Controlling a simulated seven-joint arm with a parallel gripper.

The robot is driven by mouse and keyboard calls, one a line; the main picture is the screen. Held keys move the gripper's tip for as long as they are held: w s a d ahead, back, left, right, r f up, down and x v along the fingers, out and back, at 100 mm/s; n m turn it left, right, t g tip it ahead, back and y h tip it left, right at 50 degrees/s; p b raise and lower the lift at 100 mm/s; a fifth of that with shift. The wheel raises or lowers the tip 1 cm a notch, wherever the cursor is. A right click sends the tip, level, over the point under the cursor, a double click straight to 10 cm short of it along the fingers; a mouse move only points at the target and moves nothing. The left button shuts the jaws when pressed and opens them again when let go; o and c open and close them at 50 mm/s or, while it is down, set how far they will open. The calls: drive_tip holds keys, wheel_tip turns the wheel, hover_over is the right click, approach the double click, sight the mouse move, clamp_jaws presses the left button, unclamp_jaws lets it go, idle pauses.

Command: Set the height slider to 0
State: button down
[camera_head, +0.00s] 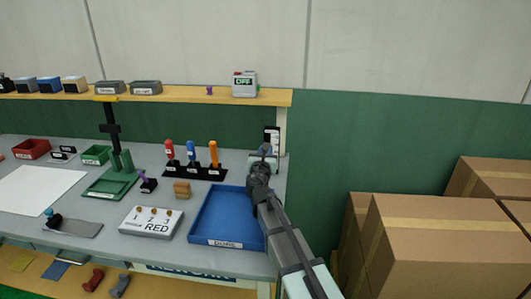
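I cannot pick out with certainty a part marked as the height slider. A black upright post (109,117) with a dark block (110,129) on it rises behind the green stand (112,184) at the left of the bench; its scale, if any, is too small to read. My gripper (265,151) is at the back right of the bench, in front of a small white device with a dark screen (271,134). It is far to the right of the post. Its fingertips are too small to show whether they are open or shut, and touching the device cannot be judged.
A blue tray (212,232) lies left of my arm. A black rack (193,173) holds red, blue and orange tools. A shelf (185,97) runs behind. Cardboard boxes (425,240) stand at right.

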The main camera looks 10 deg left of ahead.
drive_tip(key=shift+f, duration=0.1)
idle(0.3)
wheel_tip(320, 180, down, 3)
drive_tip(key=shift+f, duration=0.1)
idle(0.4)
drive_tip(key=c, duration=0.9)
unclamp_jaws()
drive_tip(key=shift+c, duration=0.2)
drive_tip(key=shift+s, duration=0.1)
drive_tip(key=s, duration=1.3)
drive_tip(key=shift+s, duration=0.3)
